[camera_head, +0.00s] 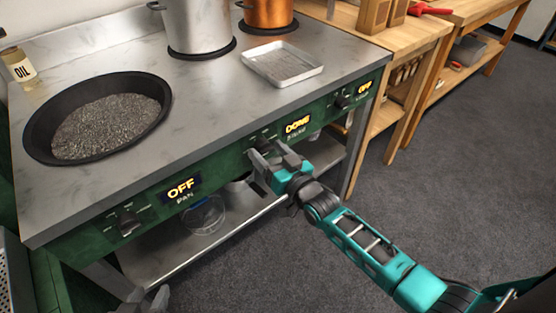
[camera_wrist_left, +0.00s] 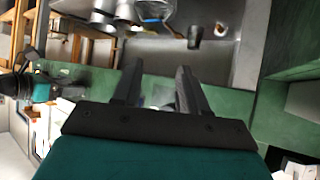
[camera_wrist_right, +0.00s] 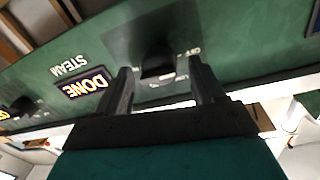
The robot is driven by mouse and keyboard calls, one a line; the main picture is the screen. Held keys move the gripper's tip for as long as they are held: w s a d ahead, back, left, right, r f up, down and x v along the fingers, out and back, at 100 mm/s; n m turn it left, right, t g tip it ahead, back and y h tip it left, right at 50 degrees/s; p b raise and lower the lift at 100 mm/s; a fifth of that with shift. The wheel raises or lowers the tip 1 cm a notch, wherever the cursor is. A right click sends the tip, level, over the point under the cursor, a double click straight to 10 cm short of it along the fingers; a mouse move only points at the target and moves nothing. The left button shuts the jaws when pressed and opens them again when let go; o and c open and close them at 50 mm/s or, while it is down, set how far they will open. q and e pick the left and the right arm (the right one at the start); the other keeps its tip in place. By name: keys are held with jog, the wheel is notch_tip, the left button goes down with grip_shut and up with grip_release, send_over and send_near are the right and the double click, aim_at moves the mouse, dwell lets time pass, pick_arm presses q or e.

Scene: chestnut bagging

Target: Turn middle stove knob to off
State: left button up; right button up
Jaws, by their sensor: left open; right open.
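The middle stove knob (camera_head: 262,143) is a dark knob on the green front panel, left of a lit display reading DONE above the word STEAM (camera_head: 298,126). In the right wrist view the dark knob (camera_wrist_right: 156,68) lies between and beyond the fingertips. My right gripper (camera_head: 266,162) is open in front of this knob, its fingers pointing at the panel. Whether it touches the knob I cannot tell. My left gripper (camera_head: 144,300) is open and low at the bottom left, away from the knobs; its fingers also show in the left wrist view (camera_wrist_left: 157,80).
The left knob (camera_head: 129,222) has a display reading OFF above PAN (camera_head: 182,189). The right knob (camera_head: 342,101) is near the stove's right end. A black pan (camera_head: 40,141), steel pot (camera_head: 200,25), copper pot (camera_head: 268,12) and metal tray (camera_head: 283,62) stand on top.

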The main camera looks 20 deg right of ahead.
pick_arm(q)
jog(key=shift+s+a+r+p, duration=0.25)
jog(key=shift+a+p, duration=0.2)
jog(key=shift+p, duration=0.45)
pick_arm(e)
jog(key=v, duration=1.2)
jog(key=shift+s, duration=0.35)
pick_arm(q)
jog(key=shift+r, duration=0.15)
jog(key=r+p, duration=0.1)
jog(key=p, duration=0.1)
jog(key=a+r+p, duration=0.1)
jog(key=shift+s+a+r+y+p, duration=0.1)
jog(key=shift+s+y+p, duration=0.2)
jog(key=shift+y+p, duration=0.1)
pick_arm(e)
jog(key=s+a+f+n+g+h, duration=0.1)
jog(key=s+f+g+h, duration=0.2)
jog(key=s+g, duration=0.3)
jog(key=s, duration=0.5)
jog(key=shift+a+f+g, duration=0.15)
jog(key=shift+f+g, duration=0.05)
jog(key=shift+g, duration=0.1)
jog(key=shift+s, duration=0.15)
